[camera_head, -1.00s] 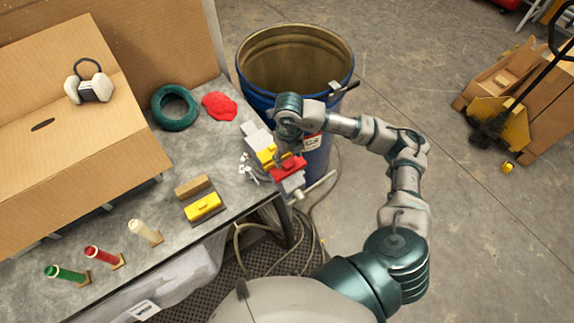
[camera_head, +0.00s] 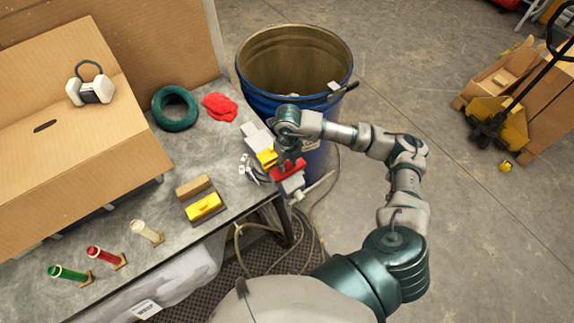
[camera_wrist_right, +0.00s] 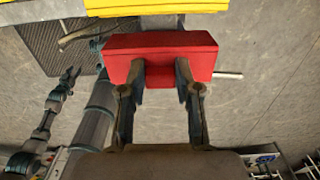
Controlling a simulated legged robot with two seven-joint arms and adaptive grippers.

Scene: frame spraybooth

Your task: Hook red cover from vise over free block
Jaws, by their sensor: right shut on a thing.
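The red cover (camera_head: 288,170) is at the vise (camera_head: 257,137) on the bench's right corner, beside a yellow piece (camera_head: 267,158). My right gripper (camera_head: 284,157) is over it. In the wrist view, the fingers (camera_wrist_right: 159,82) are shut on the near side of the red cover (camera_wrist_right: 160,42), and a yellow edge (camera_wrist_right: 155,8) lies beyond. Whether the cover still touches the vise is unclear. A bare tan block (camera_head: 192,187) lies on the bench, beside a block with a yellow cover (camera_head: 205,207). My left gripper (camera_wrist_right: 69,78) shows small in the wrist view; its opening is unclear.
A blue drum (camera_head: 245,90) stands behind the vise. A green ring (camera_head: 175,124) and red cloth (camera_head: 219,107) lie farther back. A cardboard box (camera_head: 60,160) fills the left. Bare bench (camera_head: 215,160) lies between vise and tan block.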

